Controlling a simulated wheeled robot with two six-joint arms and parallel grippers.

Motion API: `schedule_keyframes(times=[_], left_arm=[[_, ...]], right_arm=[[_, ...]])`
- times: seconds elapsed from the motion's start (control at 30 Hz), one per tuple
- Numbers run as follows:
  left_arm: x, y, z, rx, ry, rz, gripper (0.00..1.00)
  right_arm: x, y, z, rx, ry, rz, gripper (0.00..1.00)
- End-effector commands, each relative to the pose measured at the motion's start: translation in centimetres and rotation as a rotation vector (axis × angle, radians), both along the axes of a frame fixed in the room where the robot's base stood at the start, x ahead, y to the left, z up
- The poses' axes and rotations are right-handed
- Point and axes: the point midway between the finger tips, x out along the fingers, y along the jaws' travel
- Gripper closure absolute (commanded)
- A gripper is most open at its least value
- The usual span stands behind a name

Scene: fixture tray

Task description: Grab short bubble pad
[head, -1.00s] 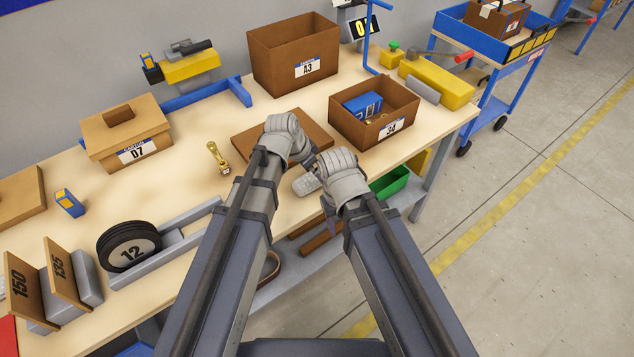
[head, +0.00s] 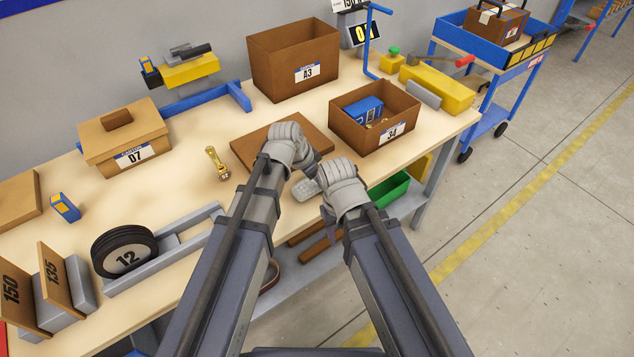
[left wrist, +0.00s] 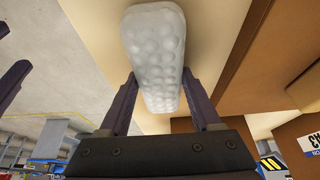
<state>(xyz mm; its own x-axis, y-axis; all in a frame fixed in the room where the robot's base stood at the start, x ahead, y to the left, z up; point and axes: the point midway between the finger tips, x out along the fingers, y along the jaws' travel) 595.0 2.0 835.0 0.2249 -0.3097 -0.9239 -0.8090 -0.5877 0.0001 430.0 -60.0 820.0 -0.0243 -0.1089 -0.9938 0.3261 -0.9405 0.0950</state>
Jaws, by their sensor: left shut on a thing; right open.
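The short bubble pad (left wrist: 155,50) is a pale, translucent pad with rounded bumps. In the left wrist view it lies lengthwise between the two dark fingers of my left gripper (left wrist: 160,100), which is shut on it. In the head view a small part of the pad (head: 306,189) shows between my two wrists, near the table's front edge. My left gripper (head: 312,178) is mostly hidden behind its wrist there. My right gripper (head: 328,212) is open at the table's front edge, just right of the pad, its fingers partly hidden by its wrist.
A flat brown board (head: 245,150) lies behind the left wrist. An open box marked 34 (head: 375,138) stands to the right and a taller box marked A3 (head: 270,75) behind. A gold figure (head: 217,163) stands left of my left arm. A green bin (head: 390,190) sits below the edge.

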Motion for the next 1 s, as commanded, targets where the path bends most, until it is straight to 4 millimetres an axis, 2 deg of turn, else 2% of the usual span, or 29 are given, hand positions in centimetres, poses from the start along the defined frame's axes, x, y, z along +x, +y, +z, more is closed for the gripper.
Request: schedule_keyframes(times=[0.03, 0.2, 0.47, 0.67, 1.0], left_arm=[[0.0, 0.0, 0.0, 0.000, 0.000, 0.000, 0.70], [0.0, 0.0, 0.0, 0.000, 0.000, 0.000, 0.89], [0.0, 0.0, 0.1, 0.000, 0.000, 0.000, 0.89], [0.0, 0.0, 1.0, 0.000, 0.000, 0.000, 0.89], [0.0, 0.0, 5.5, 0.000, 0.000, 0.000, 0.89]], right_arm=[[0.0, 0.0, 0.0, 0.000, 0.000, 0.000, 0.50], [0.0, 0.0, 0.0, 0.000, 0.000, 0.000, 0.50], [0.0, 0.0, 0.1, 0.000, 0.000, 0.000, 0.50], [0.0, 0.0, 1.0, 0.000, 0.000, 0.000, 0.50], [0.0, 0.0, 5.5, 0.000, 0.000, 0.000, 0.50]])
